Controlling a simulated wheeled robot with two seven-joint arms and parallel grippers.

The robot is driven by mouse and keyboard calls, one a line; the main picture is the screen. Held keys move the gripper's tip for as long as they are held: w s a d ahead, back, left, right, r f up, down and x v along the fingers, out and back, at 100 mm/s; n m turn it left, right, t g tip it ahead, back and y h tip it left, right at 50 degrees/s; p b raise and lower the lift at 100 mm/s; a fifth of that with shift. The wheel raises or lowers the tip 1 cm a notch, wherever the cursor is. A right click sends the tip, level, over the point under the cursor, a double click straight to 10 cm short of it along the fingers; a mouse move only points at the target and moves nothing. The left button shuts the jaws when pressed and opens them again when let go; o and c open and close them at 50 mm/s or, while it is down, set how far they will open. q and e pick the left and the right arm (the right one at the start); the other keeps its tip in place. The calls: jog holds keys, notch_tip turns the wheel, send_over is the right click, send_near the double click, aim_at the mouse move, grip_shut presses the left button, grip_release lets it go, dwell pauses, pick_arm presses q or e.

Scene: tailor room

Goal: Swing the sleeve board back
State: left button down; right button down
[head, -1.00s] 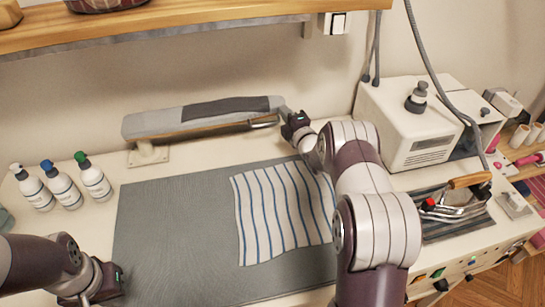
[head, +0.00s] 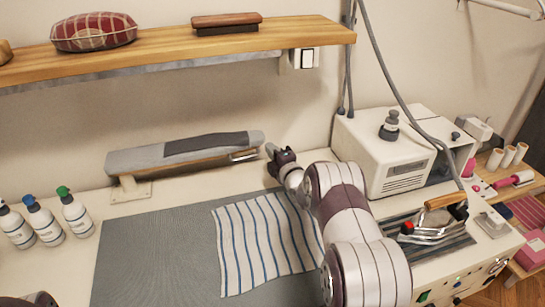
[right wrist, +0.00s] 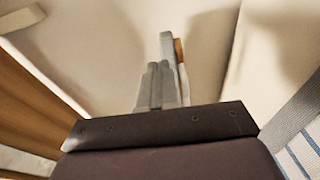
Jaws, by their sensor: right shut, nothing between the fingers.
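The sleeve board (head: 140,157), grey-padded with a darker patch and a wooden underside, lies along the back wall. Its foot (head: 130,192) stands at the left end, with a metal loop under the right end. My right gripper (head: 269,149) is shut and empty just off the board's right end; I cannot tell whether it touches. In the right wrist view the shut fingers (right wrist: 156,87) point toward the narrow end of the board (right wrist: 167,48). My left gripper is out of view; only a bit of its arm shows at the lower left.
A striped cloth (head: 262,240) lies on the grey mat (head: 150,260). Several bottles (head: 75,215) stand at the left. A white steam unit (head: 385,155) and an iron (head: 435,225) are at the right. A wooden shelf (head: 180,45) overhangs the back.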

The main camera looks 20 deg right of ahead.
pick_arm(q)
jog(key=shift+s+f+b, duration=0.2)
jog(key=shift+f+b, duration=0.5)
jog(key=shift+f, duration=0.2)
pick_arm(e)
jog(key=s, duration=1)
jog(key=shift+s+d+f, duration=0.2)
jog(key=shift+d+f, duration=0.1)
jog(key=shift+d, duration=0.1)
